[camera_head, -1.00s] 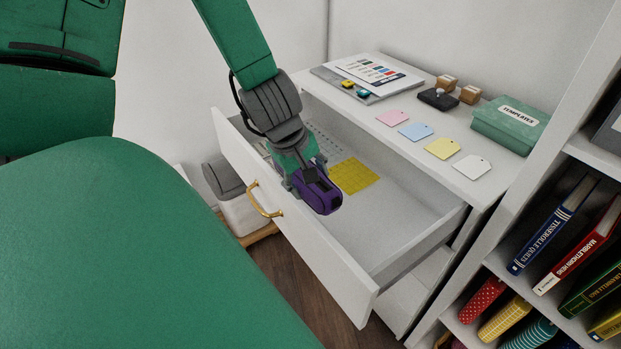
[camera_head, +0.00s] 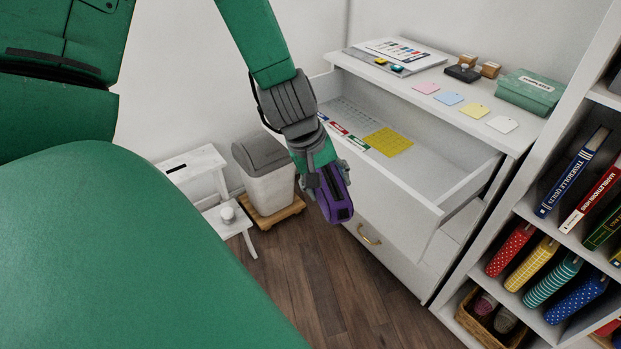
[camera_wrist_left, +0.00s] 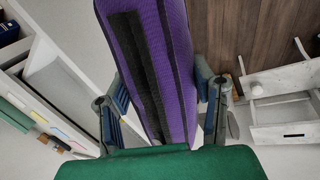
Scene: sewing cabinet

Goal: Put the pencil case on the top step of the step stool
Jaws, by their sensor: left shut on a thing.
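The purple pencil case (camera_head: 341,212) with a black zip strip is held by my left gripper (camera_head: 330,184), in front of the open drawer and above the floor. In the left wrist view the pencil case (camera_wrist_left: 172,60) sits between the two fingers of the left gripper (camera_wrist_left: 165,105), which are shut on it. The white step stool stands at the left in the head view, with its top step (camera_head: 192,162) and a lower step (camera_head: 228,216). The stool's top shows a dark slot. The stool also shows at the right of the wrist view (camera_wrist_left: 285,112). My right gripper is not in view.
A small white round item (camera_head: 227,214) stands on the lower step. A grey-lidded bin (camera_head: 268,187) on a wooden base stands beside the stool. The open drawer (camera_head: 440,185) holds a yellow sheet (camera_head: 388,142). A bookshelf (camera_head: 470,262) is at the right. The wooden floor (camera_head: 310,290) is clear.

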